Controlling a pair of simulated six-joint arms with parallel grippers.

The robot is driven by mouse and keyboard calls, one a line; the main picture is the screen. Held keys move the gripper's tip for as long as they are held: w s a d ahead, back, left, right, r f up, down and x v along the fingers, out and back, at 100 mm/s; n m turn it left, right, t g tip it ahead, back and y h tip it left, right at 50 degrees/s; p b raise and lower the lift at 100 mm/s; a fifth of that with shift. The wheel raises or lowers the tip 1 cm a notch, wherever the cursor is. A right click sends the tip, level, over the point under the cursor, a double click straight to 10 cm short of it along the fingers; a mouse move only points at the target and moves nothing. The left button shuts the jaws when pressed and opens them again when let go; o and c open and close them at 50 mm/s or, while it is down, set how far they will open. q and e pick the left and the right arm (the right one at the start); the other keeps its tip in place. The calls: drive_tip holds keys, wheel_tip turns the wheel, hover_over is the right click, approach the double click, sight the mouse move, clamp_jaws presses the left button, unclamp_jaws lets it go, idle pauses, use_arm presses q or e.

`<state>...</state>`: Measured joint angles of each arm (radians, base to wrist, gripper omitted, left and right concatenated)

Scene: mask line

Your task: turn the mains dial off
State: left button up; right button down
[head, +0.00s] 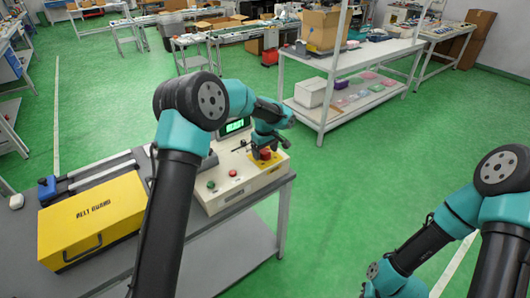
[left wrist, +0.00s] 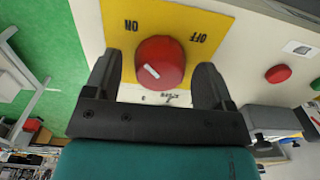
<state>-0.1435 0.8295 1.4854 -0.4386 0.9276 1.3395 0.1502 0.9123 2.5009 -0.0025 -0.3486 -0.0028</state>
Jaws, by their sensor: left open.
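The mains dial (head: 265,154) is a red round knob on a yellow plate on the light control box (head: 245,188). In the left wrist view the dial (left wrist: 172,58) has a short white mark, and the yellow plate (left wrist: 165,22) reads ON and OFF, upside down in the picture. My left gripper (left wrist: 158,74) is open, with one finger on each side of the dial. I cannot tell whether the fingers touch it. In the head view my left gripper (head: 266,142) is over the dial. My right arm shows at the lower right, its jaws out of view.
A green button (head: 211,185), a red button (head: 232,173) and a lit green display (head: 234,126) are on the control box. A yellow belt guard case (head: 92,218) lies on the bench to the left. A white shelf unit (head: 350,60) stands behind, with green floor between.

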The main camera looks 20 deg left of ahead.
use_arm(q)
drive_tip(key=shift+f, duration=0.35)
drive_tip(key=shift+c, duration=0.3)
drive_tip(key=c, duration=0.9)
drive_tip(key=shift+o, duration=0.2)
